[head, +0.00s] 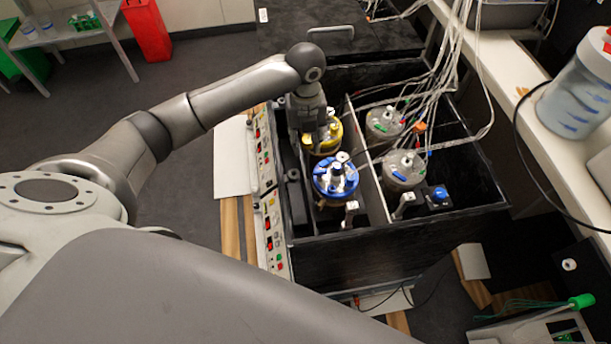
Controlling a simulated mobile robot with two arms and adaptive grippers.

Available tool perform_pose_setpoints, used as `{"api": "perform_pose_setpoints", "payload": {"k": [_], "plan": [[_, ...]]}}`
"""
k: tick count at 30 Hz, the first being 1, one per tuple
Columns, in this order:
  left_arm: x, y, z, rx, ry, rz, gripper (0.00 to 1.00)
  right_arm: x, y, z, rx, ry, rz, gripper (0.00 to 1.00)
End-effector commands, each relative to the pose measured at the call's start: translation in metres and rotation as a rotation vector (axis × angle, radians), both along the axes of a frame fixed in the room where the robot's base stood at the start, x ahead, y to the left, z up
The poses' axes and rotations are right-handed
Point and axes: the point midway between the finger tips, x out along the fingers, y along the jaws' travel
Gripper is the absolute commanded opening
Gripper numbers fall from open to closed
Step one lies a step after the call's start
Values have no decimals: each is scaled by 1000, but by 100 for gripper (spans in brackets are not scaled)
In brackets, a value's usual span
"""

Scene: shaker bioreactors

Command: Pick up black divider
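A black open-topped box (345,258) holds several round vessels. Thin upright dividers split it into compartments. One long divider (372,178) with a pale top edge runs between the left and right vessels. A dark panel (297,208) stands along the box's left side; I cannot tell which of these is the black divider. My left gripper (312,138) points down at the box's left side, beside the yellow-topped vessel (331,141) and partly in front of it. Its fingers are small and dark, so whether they are open, shut or holding anything is unclear. My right gripper is not in view.
A blue-topped vessel (335,178) stands in front of the yellow one. Two grey-topped vessels (404,168) (384,122) stand right of the divider. Many pale tubes (455,70) hang over the box's right half. A control panel (272,222) runs along its left side.

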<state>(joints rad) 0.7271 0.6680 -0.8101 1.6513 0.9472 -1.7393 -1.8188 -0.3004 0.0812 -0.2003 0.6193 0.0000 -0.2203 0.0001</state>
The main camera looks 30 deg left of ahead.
Motion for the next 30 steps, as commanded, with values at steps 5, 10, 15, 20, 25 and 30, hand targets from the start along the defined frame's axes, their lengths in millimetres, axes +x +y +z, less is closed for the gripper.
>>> {"api": "perform_pose_setpoints", "payload": {"k": [5,10,15,20,25,30], "plan": [[-2,0,-29,0,5,1,30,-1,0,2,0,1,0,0],[-1,0,-44,0,3,-1,30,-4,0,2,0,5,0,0],[-4,4,-62,2,8,2,30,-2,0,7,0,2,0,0],[-5,6,-86,0,5,1,30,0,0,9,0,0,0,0],[-4,7,-97,2,3,-1,30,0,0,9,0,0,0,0],[-4,7,-97,1,2,-1,30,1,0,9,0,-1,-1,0]]}}
